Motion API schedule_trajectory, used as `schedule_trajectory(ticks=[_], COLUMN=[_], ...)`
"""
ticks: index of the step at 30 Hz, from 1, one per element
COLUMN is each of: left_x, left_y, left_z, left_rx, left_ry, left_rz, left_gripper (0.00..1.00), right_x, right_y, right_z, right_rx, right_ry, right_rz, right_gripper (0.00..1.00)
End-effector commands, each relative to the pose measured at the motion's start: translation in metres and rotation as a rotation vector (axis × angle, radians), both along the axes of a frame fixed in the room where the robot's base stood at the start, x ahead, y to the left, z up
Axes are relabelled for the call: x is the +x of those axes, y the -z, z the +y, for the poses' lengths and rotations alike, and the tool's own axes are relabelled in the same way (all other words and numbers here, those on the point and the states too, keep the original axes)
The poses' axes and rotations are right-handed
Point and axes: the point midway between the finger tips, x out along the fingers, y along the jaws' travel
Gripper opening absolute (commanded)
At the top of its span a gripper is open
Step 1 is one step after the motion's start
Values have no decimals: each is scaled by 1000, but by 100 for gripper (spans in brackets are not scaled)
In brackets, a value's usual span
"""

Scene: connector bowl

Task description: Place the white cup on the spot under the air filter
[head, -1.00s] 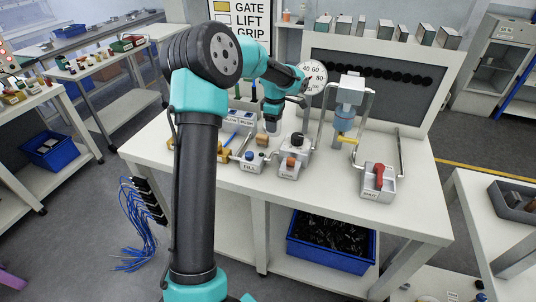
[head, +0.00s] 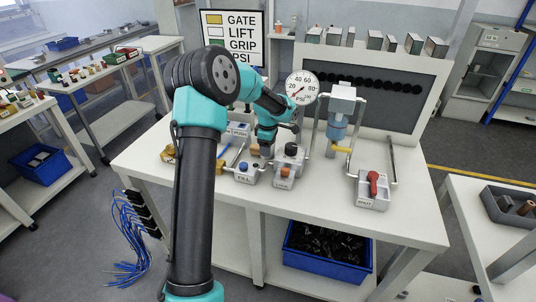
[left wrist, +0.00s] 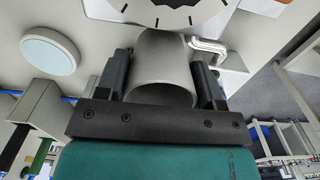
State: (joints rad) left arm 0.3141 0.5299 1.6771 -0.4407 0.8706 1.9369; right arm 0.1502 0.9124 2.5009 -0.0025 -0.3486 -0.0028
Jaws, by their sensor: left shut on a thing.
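My left gripper (head: 266,148) is low over the middle of the workbench, behind the FILL and LOCK blocks and left of the air filter. In the left wrist view its fingers (left wrist: 165,85) are shut on the white cup (left wrist: 160,60), which looks grey in shadow, one finger on each side. In the head view the cup is mostly hidden by the gripper. The air filter (head: 337,125), a blue bowl under a white head, hangs from a pipe frame to the right. The spot below it cannot be made out clearly. My right gripper is not in view.
The gauge (head: 301,87) stands close behind my left gripper. The FILL block (head: 246,174), LOCK block (head: 285,176) and red-handled block (head: 373,188) are along the front. A yellow valve handle (head: 342,149) sits below the filter. A blue bin (head: 325,254) is beneath the bench.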

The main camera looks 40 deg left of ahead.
Motion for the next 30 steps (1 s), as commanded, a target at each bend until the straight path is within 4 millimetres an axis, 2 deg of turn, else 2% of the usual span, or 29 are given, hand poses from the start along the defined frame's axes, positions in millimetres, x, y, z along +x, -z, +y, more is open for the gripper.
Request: schedule_trajectory(ticks=[5, 13, 26, 27, 30], left_x=[0, 0, 0, 0, 0], left_y=[6, 36, 41, 40, 40], left_z=[0, 0, 0, 0, 0], left_rx=[-1, 0, 0, 0, 0], left_ry=[0, 0, 0, 0, 0], left_rz=[2, 1, 0, 0, 0], left_gripper=[38, 38, 38, 64, 74], right_x=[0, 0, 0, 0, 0], right_y=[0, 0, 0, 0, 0], right_z=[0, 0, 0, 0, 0], right_rx=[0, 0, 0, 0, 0], right_ry=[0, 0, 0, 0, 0], right_rz=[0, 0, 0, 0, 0], right_gripper=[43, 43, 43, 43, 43])
